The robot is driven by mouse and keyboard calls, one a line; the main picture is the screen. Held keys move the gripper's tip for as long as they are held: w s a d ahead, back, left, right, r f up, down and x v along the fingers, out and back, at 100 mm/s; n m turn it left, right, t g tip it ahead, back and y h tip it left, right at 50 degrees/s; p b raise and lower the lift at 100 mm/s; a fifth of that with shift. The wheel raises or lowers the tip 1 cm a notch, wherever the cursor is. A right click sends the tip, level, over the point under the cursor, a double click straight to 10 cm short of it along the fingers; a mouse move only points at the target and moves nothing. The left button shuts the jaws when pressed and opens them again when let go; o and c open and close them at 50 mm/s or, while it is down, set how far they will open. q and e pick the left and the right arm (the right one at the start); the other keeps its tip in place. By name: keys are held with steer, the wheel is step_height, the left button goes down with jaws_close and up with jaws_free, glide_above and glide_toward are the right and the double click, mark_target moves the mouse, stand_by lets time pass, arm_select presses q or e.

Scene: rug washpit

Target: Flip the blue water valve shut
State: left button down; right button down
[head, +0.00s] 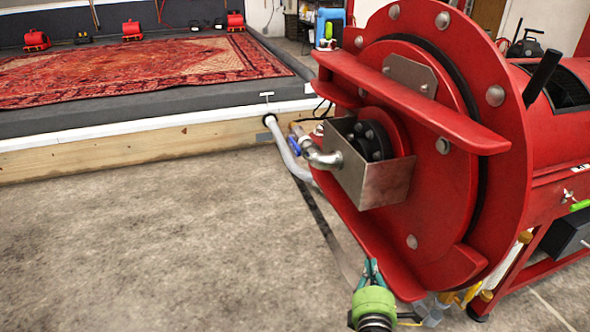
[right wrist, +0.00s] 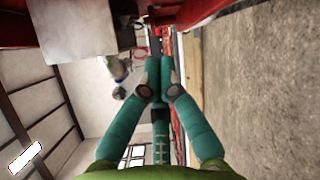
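The blue valve handle (head: 295,147) sits on the pipework at the left of the big red machine, beside a silver elbow pipe (head: 323,158). It is small, and I cannot tell its exact turn. My right gripper (head: 372,267), green with teal fingers, is low at the front of the machine, below and to the right of the valve and well apart from it. In the right wrist view its fingertips (right wrist: 159,66) are together with nothing seen between them. I cannot make out the blue valve in that view. My left gripper is not in view.
The red machine (head: 425,150) has a jutting red ledge (head: 420,105) and a metal box bracket (head: 375,183) right of the valve. A grey hose (head: 283,150) runs to the wooden-sided wash pit (head: 150,140), where a red rug (head: 140,70) lies. The concrete floor at left is clear.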

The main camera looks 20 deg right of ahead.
steer(key=s+a+f+m+g+y, duration=0.2)
steer(key=s+a+f+m+g, duration=0.1)
steer(key=s, duration=0.4)
steer(key=s+a+f+m+g+y, duration=0.3)
steer(key=s+f+m+g, duration=0.2)
steer(key=s+m, duration=0.2)
steer(key=s+a+f+m+g+y, duration=0.2)
steer(key=s+a+f+m+g, duration=0.1)
steer(key=s+m, duration=0.3)
steer(key=shift+s+a+f+g, duration=0.4)
steer(key=shift+s+f+g, duration=0.15)
steer(key=shift+f, duration=0.2)
